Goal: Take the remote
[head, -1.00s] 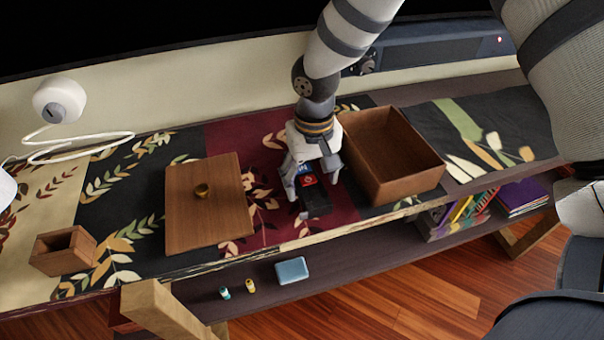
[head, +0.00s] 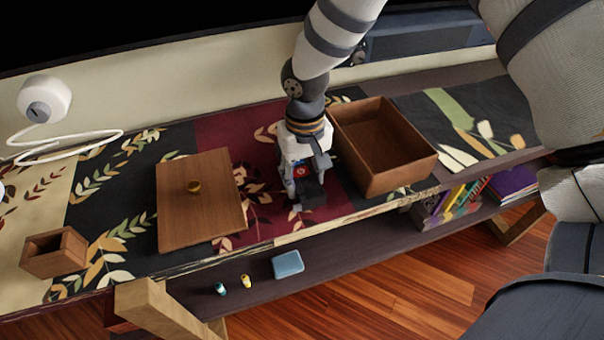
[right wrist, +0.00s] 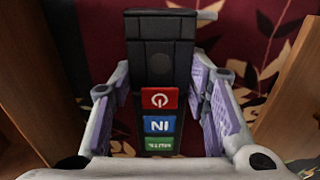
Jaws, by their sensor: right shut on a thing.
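The black remote (right wrist: 160,65) has red, blue and green buttons and lies between the purple finger pads of my right gripper (right wrist: 160,100) in the right wrist view. The gripper is shut on it from both sides. In the head view the right gripper (head: 305,182) points down over the dark red part of the runner, with the remote's dark end (head: 311,194) showing below the fingers. Whether the remote touches the cloth is hard to tell. My left gripper is not in view.
An open wooden box (head: 401,172) stands just right of the gripper. Its wooden lid (head: 215,220) with a brass knob lies to the left. A small wooden box (head: 42,262) and a white round device (head: 55,95) are further left. The lower shelf holds a blue case (head: 287,264) and books.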

